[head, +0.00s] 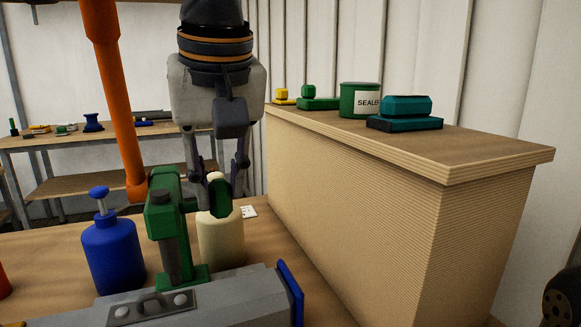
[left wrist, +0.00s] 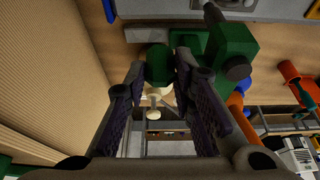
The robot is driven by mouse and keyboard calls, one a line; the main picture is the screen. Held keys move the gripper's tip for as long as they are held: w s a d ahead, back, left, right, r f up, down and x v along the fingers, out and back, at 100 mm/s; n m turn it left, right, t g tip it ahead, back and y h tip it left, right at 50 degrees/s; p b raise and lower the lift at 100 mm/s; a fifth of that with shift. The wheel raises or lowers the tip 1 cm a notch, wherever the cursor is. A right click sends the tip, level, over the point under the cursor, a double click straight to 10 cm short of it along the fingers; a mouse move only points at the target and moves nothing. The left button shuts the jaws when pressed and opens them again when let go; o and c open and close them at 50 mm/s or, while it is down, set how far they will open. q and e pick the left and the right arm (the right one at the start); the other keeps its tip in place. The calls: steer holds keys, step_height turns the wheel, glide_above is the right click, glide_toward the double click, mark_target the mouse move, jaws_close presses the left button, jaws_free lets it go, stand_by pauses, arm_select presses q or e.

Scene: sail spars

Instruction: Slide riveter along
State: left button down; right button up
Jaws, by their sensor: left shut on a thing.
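The riveter (head: 169,231) is a green tool with a dark grey column and a green foot. It stands upright on the grey spar (head: 222,305) at the bottom of the head view. My left gripper (head: 219,190) points down and is shut on the riveter's green side handle (head: 220,207). In the left wrist view the handle (left wrist: 158,64) sits between the fingertips, and the green riveter body (left wrist: 232,42) is just to the right. The spar has a metal bracket (head: 151,305) on top and a blue plate (head: 290,290) at its right end. My right gripper is not in view.
A blue pump bottle (head: 112,250) stands left of the riveter, and a cream bottle (head: 221,243) behind the handle. An orange post (head: 120,100) rises close to the left. A tall counter (head: 390,220) bounds the right, holding a sealer can (head: 360,101) and teal block (head: 405,112).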

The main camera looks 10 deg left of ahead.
arm_select(q)
steer(key=w+d, duration=0.4)
steer(key=d, duration=0.3)
steer(key=shift+w+d, duration=0.2)
steer(key=shift+w, duration=0.15)
steer(key=c, duration=1.3)
jaws_free()
steer(key=shift+f, duration=0.1)
